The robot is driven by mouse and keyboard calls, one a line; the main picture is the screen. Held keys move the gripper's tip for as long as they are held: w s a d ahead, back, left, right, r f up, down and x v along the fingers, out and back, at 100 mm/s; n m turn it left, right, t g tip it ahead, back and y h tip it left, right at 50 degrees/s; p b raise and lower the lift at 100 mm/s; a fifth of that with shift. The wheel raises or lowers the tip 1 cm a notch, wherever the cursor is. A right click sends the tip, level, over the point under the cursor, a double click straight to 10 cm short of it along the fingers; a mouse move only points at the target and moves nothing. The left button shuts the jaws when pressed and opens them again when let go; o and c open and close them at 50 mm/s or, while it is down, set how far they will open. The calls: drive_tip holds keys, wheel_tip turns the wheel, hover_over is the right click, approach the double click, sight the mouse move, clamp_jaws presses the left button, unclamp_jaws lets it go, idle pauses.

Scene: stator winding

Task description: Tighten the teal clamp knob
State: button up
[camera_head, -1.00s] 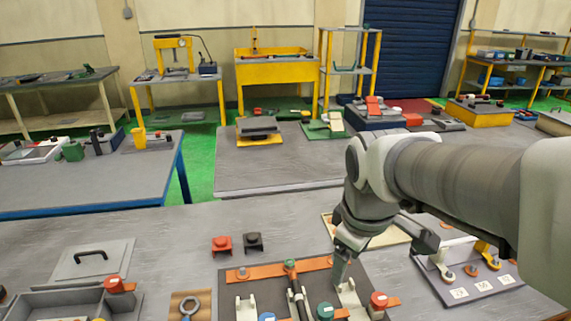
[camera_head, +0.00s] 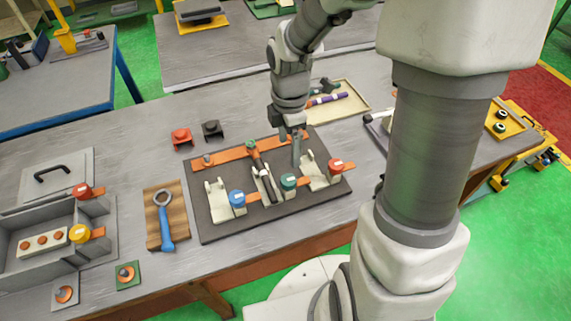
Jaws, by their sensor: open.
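The teal clamp knob (camera_head: 288,181) is the middle one of three capped knobs along the front of a dark fixture board (camera_head: 217,232). It sits on a copper-coloured strip, beside a cream bracket (camera_head: 262,186). A dark rod with a green end (camera_head: 253,147) lies across the bracket. My gripper (camera_head: 297,160) points down over the board, behind the teal knob and left of the right-hand cream bracket (camera_head: 316,176). It appears apart from the knob and holds nothing that I can see. Its fingertips are small and partly blurred into the background.
A blue knob (camera_head: 237,198) and a red knob (camera_head: 336,166) flank the teal one. A blue-handled ring wrench (camera_head: 163,222) lies on a wooden block to the left. Red (camera_head: 181,138) and black (camera_head: 212,130) blocks stand behind the board. A grey bin (camera_head: 30,270) is far left.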

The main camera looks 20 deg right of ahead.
sight(289, 180)
wheel_tip(289, 180, down, 12)
drive_tip(key=shift+f+b, duration=0.15)
drive_tip(key=shift+b, duration=0.25)
clamp_jaws()
idle(0.4)
